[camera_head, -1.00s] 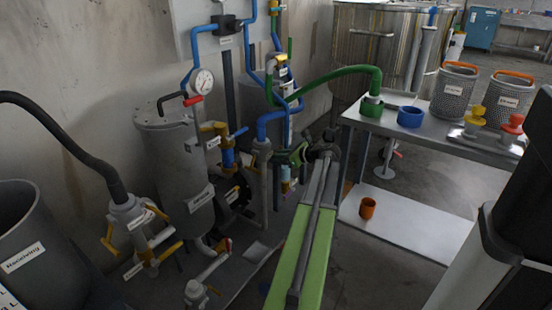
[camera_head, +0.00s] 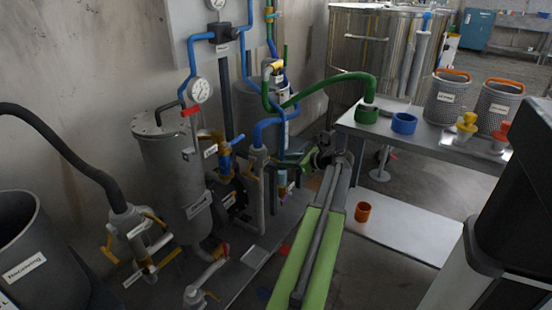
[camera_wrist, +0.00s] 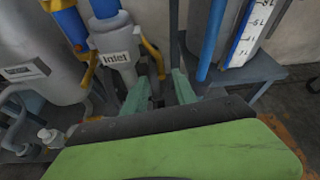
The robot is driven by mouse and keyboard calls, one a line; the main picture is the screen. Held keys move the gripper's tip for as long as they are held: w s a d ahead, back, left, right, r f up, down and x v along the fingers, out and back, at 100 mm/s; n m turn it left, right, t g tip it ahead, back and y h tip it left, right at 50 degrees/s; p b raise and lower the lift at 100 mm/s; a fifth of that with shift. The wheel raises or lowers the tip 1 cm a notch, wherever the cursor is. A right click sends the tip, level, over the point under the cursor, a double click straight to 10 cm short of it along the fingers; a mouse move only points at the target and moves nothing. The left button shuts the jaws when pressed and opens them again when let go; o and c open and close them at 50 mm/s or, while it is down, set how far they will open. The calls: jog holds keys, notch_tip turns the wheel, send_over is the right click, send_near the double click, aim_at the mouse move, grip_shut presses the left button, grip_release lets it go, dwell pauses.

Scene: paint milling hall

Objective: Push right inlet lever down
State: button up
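The grey inlet fitting (camera_wrist: 116,56), labelled "Inlet", hangs below a blue pipe in the wrist view. Its yellow right lever (camera_wrist: 154,58) slopes downward on its right side. Another yellow lever (camera_wrist: 82,72) is on its left. My gripper (camera_wrist: 160,86) has its two pale green fingers apart, with nothing seen between them. The fingertips are just below and around the lower end of the right lever; contact cannot be told. In the head view my gripper (camera_head: 296,164) is beside the fitting (camera_head: 258,160), and the lever is too small to make out clearly.
A grey vessel (camera_head: 172,165) with a gauge (camera_head: 200,90) stands left of the fitting. Blue pipes and a graduated cylinder (camera_wrist: 245,30) are close on the right in the wrist view. A grey table (camera_head: 450,150) with containers stands at right, with an orange cup (camera_head: 363,211) below.

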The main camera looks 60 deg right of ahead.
jog(key=p+v, duration=0.3)
jog(key=v, duration=0.7)
jog(key=shift+s+r, duration=0.2)
jog(key=shift+a, duration=0.1)
